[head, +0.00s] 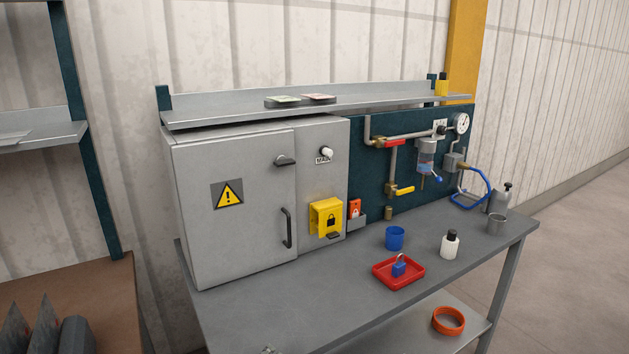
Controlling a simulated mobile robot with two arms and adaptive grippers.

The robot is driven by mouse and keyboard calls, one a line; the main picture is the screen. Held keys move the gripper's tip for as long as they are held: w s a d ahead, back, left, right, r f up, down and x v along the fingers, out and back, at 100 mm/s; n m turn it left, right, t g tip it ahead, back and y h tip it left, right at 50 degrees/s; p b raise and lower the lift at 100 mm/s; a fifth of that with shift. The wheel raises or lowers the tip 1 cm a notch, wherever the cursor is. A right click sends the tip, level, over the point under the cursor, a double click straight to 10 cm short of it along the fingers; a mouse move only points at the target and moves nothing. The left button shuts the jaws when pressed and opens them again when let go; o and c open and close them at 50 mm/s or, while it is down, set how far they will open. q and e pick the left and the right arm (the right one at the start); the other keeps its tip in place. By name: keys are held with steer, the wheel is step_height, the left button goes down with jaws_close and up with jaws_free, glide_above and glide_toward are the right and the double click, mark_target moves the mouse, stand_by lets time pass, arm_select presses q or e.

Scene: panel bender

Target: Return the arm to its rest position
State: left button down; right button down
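Neither of my grippers nor any clear part of my arms shows in the head view. The grey electrical cabinet (236,249) stands shut on the left of the grey workbench (320,312). It has a warning triangle, a door handle (287,228) and a small latch. A yellow lockout box (325,217) with a padlock sign is on the cabinet's right part, below a white knob (327,152). A blue padlock (399,265) lies in the red tray (377,278) on the bench.
Pipes with a red-handled valve (391,143) and a gauge (461,123) fill the back panel. The bench's front left is clear.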

arm_select(q)
steer(key=s+a+f+m+g+y, duration=0.1)
steer(key=s+a+f+m+g, duration=0.25)
steer(key=s, duration=0.75)
steer(key=s+a+f+m+g+y, duration=0.1)
steer(key=s+a+f+m+g, duration=0.2)
steer(key=s, duration=0.8)
steer(key=s+a+f+m+g+y, duration=0.1)
steer(key=s+a+m+g, duration=0.3)
steer(key=s, duration=0.7)
step_height(320, 180, down, 28)
steer(key=s+m, duration=0.1)
steer(key=s+a+f+g, duration=0.1)
steer(key=s+a+f, duration=0.2)
steer(key=s+f, duration=1.2)
steer(key=shift+s+f+b, duration=0.25)
steer(key=shift+s+b, duration=0.2)
steer(key=shift+s, duration=0.45)
steer(key=shift+a+g, duration=0.1)
steer(key=shift+g, duration=0.15)
